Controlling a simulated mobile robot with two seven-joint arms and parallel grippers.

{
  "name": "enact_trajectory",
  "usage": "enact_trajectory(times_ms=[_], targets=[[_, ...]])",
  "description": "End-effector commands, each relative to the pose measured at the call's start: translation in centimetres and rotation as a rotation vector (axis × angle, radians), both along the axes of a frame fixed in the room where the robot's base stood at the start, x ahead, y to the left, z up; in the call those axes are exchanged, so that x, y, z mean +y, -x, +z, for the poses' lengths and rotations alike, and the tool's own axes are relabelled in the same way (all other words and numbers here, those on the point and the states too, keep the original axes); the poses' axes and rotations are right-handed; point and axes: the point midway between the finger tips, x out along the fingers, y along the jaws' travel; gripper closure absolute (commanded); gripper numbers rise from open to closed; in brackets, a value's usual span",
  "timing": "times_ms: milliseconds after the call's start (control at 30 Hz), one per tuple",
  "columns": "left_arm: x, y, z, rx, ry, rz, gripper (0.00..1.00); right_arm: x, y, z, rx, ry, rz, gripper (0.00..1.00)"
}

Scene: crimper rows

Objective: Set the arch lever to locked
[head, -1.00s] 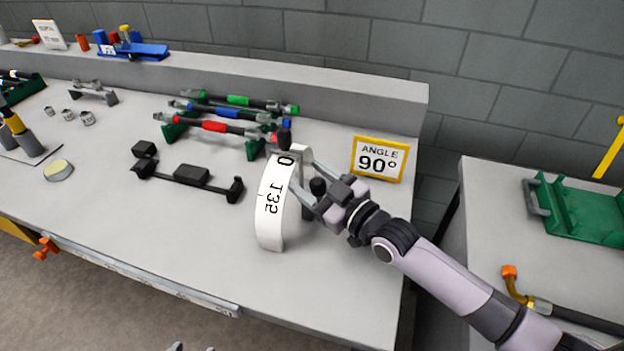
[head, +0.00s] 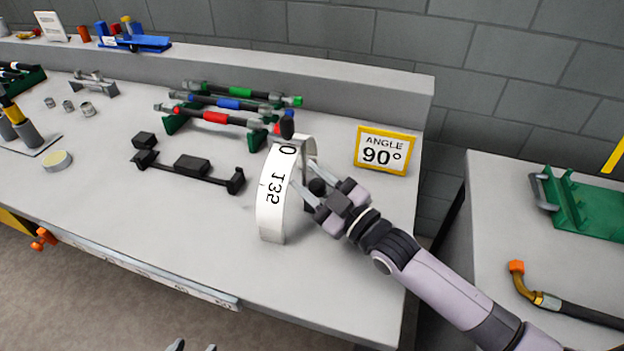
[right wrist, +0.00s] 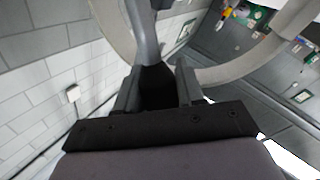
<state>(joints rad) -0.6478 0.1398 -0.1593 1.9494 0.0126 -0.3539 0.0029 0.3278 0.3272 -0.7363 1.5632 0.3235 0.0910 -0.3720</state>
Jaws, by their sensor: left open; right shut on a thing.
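The arch (head: 272,205) is a white curved band with black figures, a 0 near its top and 135 below. It stands upright near the front right of the bench. My right gripper (head: 306,182) is at the arch's right side, next to a black round piece (head: 317,187). In the right wrist view, my right gripper (right wrist: 157,88) is shut on the dark end of a grey lever (right wrist: 143,28) that crosses the arch. The lever's setting is not readable. My left gripper (head: 191,346) is open, its tips at the bottom edge.
Several coloured bars lie on a green rack (head: 178,122). A black fixture (head: 190,168) lies left of the arch. A second table (head: 490,200) holds a green tray (head: 590,208). The bench front is clear.

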Motion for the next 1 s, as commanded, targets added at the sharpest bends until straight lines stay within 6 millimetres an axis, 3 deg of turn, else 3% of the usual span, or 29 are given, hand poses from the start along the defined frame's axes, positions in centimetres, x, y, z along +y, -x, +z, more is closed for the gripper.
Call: enact_trajectory(times_ms=[67,100,133,533,1000], targets=[[0.0,0.0,0.0,0.0,0.0,0.0,0.42,0.0,0.0,-0.1,0.005,-0.004,0.001,1.0],[0.0,0.0,0.0,0.0,0.0,0.0,0.42,0.0,0.0,-0.1,0.005,-0.004,0.001,0.53],[0.0,0.0,0.0,0.0,0.0,0.0,0.42,0.0,0.0,-0.1,0.005,-0.004,0.001,0.43],[0.0,0.0,-0.1,0.001,0.0,0.0,0.42,-0.4,0.4,-0.2,0.004,0.0,0.0,0.41],[0.0,0.1,-0.6,0.002,0.0,0.0,0.42,-4.3,5.1,-0.9,0.005,-0.002,0.0,0.41]])
